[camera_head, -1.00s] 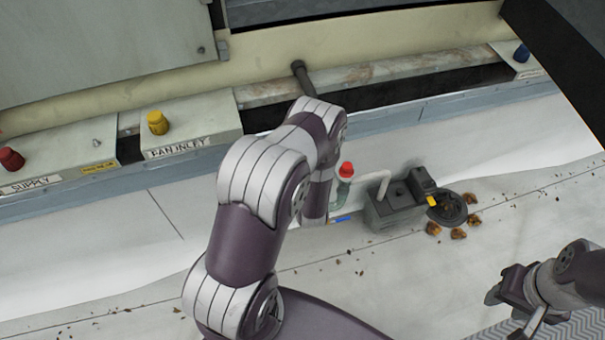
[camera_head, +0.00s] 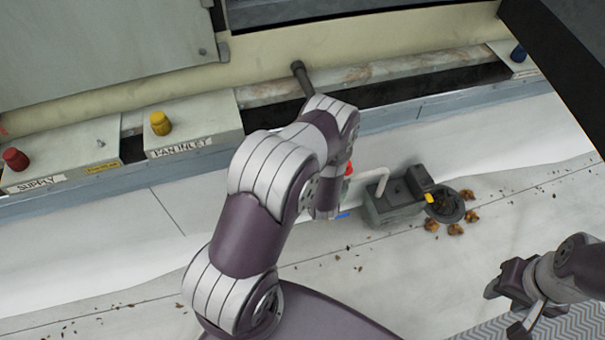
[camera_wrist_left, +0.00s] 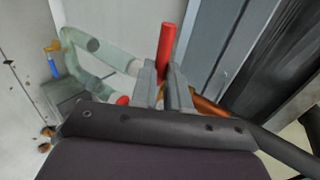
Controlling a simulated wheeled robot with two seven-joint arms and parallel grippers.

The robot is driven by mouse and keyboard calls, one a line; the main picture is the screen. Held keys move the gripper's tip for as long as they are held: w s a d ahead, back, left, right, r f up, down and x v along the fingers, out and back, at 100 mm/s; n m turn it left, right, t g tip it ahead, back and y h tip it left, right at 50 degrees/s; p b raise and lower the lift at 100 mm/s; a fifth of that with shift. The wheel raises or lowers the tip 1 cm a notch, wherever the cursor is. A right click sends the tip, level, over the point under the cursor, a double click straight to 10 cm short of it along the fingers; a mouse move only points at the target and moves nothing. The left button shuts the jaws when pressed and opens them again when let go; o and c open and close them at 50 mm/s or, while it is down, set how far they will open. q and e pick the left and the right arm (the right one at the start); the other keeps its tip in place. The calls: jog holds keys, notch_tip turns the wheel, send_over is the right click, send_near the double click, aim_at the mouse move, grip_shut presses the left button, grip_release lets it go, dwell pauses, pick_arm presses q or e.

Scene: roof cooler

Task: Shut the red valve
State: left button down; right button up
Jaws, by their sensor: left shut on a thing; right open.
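A red valve lever (camera_wrist_left: 166,48) stands up between the fingertips of my left gripper (camera_wrist_left: 165,85) in the left wrist view. The left gripper is shut on it, close to a pale greenish pipe (camera_wrist_left: 95,72). A second, smaller red part (camera_wrist_left: 122,100) shows beside the fingers. In the head view only a bit of red (camera_head: 348,169) shows past my left forearm, which hides the left gripper and most of the valve. My right gripper (camera_head: 505,308) is open and empty at the lower right, well away from the valve.
A grey pump box (camera_head: 393,203) with a black round part (camera_head: 446,206) stands right of the valve, with brown leaves around it. Yellow (camera_head: 160,123), red (camera_head: 15,159) and blue (camera_head: 519,53) knobs sit along the back.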

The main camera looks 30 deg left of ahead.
pick_arm(q)
jog(key=c, duration=1.1)
grip_release()
jog(key=p+v, duration=0.3)
jog(key=v, duration=0.9)
jog(key=shift+s+d+p, duration=0.2)
jog(key=shift+d+p, duration=0.05)
jog(key=shift+p, duration=0.05)
jog(key=shift+r, duration=0.15)
